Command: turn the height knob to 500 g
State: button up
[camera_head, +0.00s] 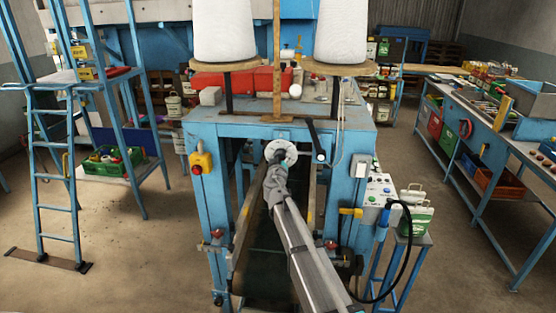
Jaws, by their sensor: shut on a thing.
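A round pale dial plate (289,151) sits on the front of the blue machine (204,205), just under its top edge. My gripper (279,156) is at the middle of this dial, shut on the height knob, with my grey arm reaching up from the lower right. The gripper covers the knob, so its pointer is hidden. The marks on the dial are too small to read, so I cannot tell the setting.
A crank handle (316,142) hangs close to the right of the dial. A yellow box with a red button (197,168) is on the left post. Two white thread cones (224,32) stand on top. A blue ladder (52,175) is at left, a workbench (500,135) at right.

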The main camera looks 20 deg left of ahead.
jog(key=m, duration=0.4)
jog(key=shift+s+f+m, duration=0.1)
jog(key=shift+s+m, duration=0.05)
jog(key=shift+m, duration=0.25)
jog(key=m, duration=0.4)
jog(key=shift+m, duration=0.4)
jog(key=o, duration=1.1)
jog(key=shift+a, duration=0.1)
jog(key=shift+o, duration=0.2)
